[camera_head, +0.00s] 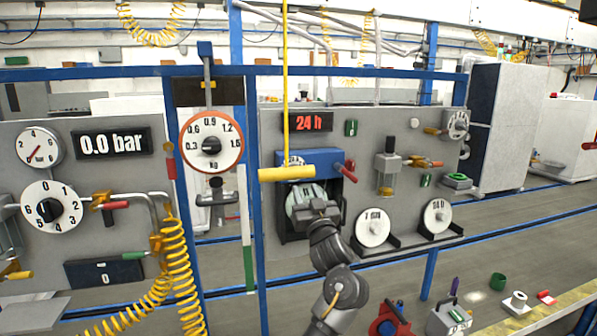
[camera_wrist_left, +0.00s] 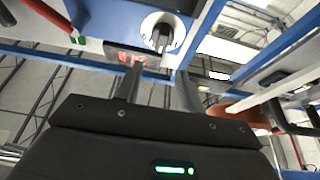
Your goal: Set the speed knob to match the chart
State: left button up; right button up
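A white dial with a grey knob (camera_wrist_left: 162,36) shows in the left wrist view, beyond my fingertips; its marks are too small to read. In the head view a partly hidden white dial (camera_head: 294,161) sits on the blue machine (camera_head: 322,158); I cannot tell if it is the same one. Another dial, numbered 0 to 6 with a black knob (camera_head: 46,211), is on the left panel. My left gripper (camera_head: 314,208) is in front of the blue machine. In the wrist view its fingers (camera_wrist_left: 158,78) are apart and empty. I cannot make out a chart. My right gripper is out of view.
A yellow pull handle (camera_head: 287,174) hangs before the blue machine, and a red-handled lever (camera_head: 350,172) juts from its right. An orange-rimmed scale (camera_head: 211,144) hangs at the left. Weight discs (camera_head: 373,228) stand to the right. Loose parts (camera_head: 516,303) lie at the lower right.

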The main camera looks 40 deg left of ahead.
pick_arm(q)
jog(key=p+x, duration=0.3)
jog(key=x, duration=0.5)
jog(key=shift+a, duration=0.3)
jog(key=shift+w, duration=0.15)
jog(key=c, duration=0.6)
